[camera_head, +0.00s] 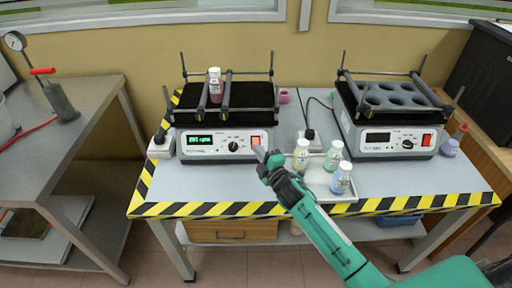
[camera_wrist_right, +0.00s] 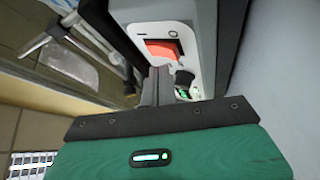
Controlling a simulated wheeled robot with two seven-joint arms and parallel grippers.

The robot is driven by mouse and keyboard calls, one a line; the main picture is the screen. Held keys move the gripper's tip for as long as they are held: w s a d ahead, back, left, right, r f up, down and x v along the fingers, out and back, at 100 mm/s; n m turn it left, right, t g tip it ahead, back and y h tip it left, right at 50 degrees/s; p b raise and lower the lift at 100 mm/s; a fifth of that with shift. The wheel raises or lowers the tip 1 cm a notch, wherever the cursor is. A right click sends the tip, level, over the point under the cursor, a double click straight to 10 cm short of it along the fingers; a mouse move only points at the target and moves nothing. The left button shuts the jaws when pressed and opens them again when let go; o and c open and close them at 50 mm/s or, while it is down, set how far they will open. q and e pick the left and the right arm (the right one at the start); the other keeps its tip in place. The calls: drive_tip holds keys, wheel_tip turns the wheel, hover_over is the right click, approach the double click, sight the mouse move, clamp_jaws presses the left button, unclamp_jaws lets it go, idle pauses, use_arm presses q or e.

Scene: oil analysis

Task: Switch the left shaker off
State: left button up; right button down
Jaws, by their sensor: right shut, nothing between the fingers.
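The left shaker (camera_head: 215,143) stands on the table with its green display lit. Its red switch (camera_head: 255,141) is at the right end of the front panel. A bottle with dark red liquid (camera_head: 215,85) stands between the bars on its black platform. My right gripper (camera_head: 263,158) is shut and empty, with its tips just below and in front of the red switch. In the right wrist view the red switch (camera_wrist_right: 160,49) shows just beyond the gripper's fingertips (camera_wrist_right: 158,72); I cannot tell if they touch it. My left gripper is not in view.
The right shaker (camera_head: 388,138) has a dark display and a red switch. A white power socket (camera_head: 160,146) is left of the left shaker.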

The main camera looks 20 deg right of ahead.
drive_tip(key=shift+w+d+f, duration=0.1)
drive_tip(key=shift+w+f, duration=0.15)
drive_tip(key=shift+w, duration=0.1)
idle(0.4)
drive_tip(key=shift+w+f+b, duration=0.15)
drive_tip(key=shift+w+b, duration=0.05)
drive_tip(key=shift+b, duration=0.15)
idle(0.3)
drive_tip(key=shift+s+r+p, duration=0.4)
drive_tip(key=shift+s+p, duration=0.15)
drive_tip(key=shift+s, duration=0.05)
